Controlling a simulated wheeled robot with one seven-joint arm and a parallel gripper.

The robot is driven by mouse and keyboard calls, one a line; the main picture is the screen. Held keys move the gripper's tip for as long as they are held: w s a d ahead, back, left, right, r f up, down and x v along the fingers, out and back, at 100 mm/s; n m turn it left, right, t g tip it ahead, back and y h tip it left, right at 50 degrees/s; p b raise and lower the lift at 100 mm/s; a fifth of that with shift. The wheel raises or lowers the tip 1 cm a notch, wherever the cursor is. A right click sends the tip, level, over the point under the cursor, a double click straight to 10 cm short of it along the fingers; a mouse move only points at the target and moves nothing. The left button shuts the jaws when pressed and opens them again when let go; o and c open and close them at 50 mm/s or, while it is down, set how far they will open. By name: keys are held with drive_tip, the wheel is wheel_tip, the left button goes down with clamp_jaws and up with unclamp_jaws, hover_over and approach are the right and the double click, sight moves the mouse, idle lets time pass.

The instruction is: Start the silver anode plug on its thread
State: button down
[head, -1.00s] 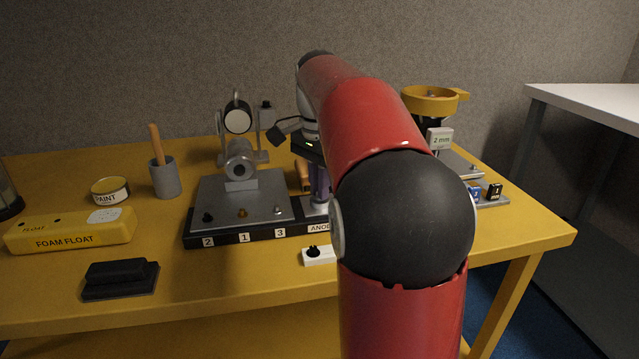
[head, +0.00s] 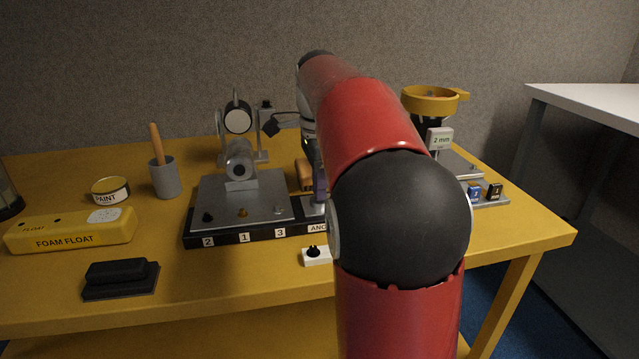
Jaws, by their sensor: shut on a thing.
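The console base is black, with a grey plate (head: 243,195) and labels 2, 1, 3 and one starting "ANO" (head: 318,228). A small silver plate (head: 313,206) lies behind that last label, partly hidden by my red arm. My gripper (head: 319,190) points down over this small plate; only a strip of its purple-grey fingers shows beside the arm. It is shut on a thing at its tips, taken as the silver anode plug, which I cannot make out. Whether it touches the thread is hidden. A silver stud (head: 278,210) stands behind label 3.
A winch drum (head: 240,165) rises from the plate, left of my gripper. A white block with a black knob (head: 315,255) lies in front. Left are a foam float (head: 70,230), paint tin (head: 110,190) and grey cup (head: 165,178). A yellow funnel-like bowl (head: 430,98) stands back right.

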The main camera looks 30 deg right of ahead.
drive_tip(key=m, duration=0.5)
drive_tip(key=shift+f, duration=0.15)
drive_tip(key=c, duration=1.4)
unclamp_jaws()
drive_tip(key=shift+r, duration=3.65)
